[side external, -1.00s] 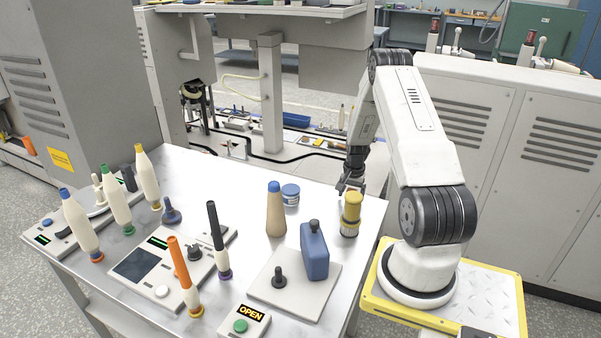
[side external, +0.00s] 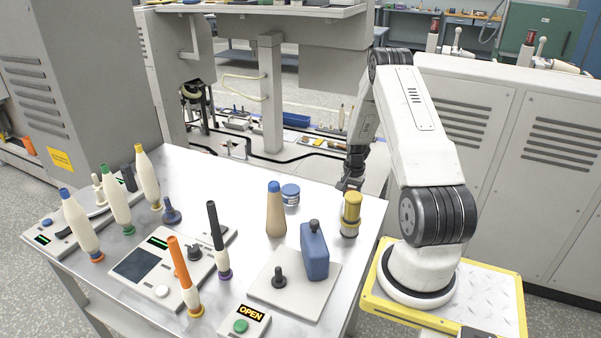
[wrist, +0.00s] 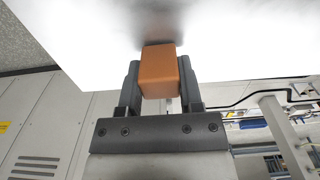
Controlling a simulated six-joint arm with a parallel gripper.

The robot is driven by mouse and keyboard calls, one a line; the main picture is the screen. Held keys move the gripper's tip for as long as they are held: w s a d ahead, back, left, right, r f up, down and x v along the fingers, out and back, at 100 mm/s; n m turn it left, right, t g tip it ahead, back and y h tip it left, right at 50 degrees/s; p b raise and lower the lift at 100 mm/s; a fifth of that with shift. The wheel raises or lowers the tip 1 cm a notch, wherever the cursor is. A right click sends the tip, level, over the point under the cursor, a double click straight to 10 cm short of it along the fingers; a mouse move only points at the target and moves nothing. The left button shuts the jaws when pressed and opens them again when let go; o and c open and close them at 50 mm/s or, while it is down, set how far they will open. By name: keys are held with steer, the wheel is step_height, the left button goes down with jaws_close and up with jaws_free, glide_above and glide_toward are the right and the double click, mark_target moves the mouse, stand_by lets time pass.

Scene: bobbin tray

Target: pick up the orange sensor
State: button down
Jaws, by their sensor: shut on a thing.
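The orange sensor (wrist: 159,72) is a plain box-shaped block, seen in the wrist view between the two dark fingers of my gripper (wrist: 158,86). The fingers press on its left and right sides. A dark smudge of shadow or reflection lies on the white tabletop just beyond it. I cannot tell whether it touches the table. In the side external view my gripper (side external: 350,184) is low at the table's far right edge, behind the yellow-capped container. The sensor is hidden there.
The yellow-capped container (side external: 350,215) stands close in front of my gripper. A blue-lidded jar (side external: 290,195), a tan cone (side external: 275,212) and a blue bottle (side external: 314,252) stand nearby. Several bobbins and a control panel (side external: 135,264) fill the left. The far middle of the table (side external: 225,180) is clear.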

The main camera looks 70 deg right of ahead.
mark_target(351, 189)
steer(key=shift+r, duration=4.9)
